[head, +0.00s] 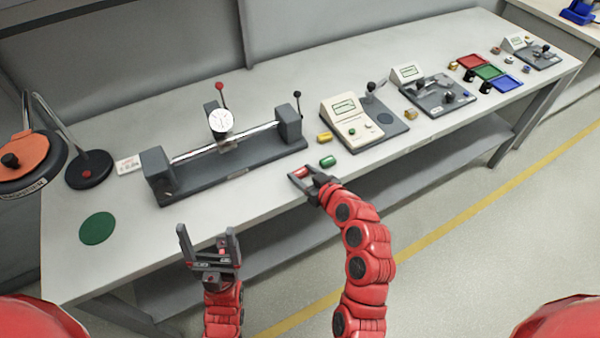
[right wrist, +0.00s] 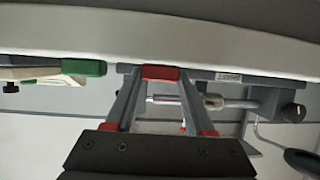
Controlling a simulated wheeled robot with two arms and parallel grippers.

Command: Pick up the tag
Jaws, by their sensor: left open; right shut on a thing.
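My right gripper (head: 303,176) is shut on a small red piece (head: 300,171) at the front edge of the workbench. The red piece also shows between the fingertips in the right wrist view (right wrist: 160,73). I cannot tell which of these two the task calls the tag. My left gripper (head: 208,238) is open in front of the bench, with nothing seen held.
A green piece (head: 327,161) and a yellow piece (head: 324,138) lie just beyond my right gripper. The dial gauge stand (head: 235,168) is to its left, a beige meter (head: 350,122) to its right. A green disc (head: 97,228) lies at the bench's left end.

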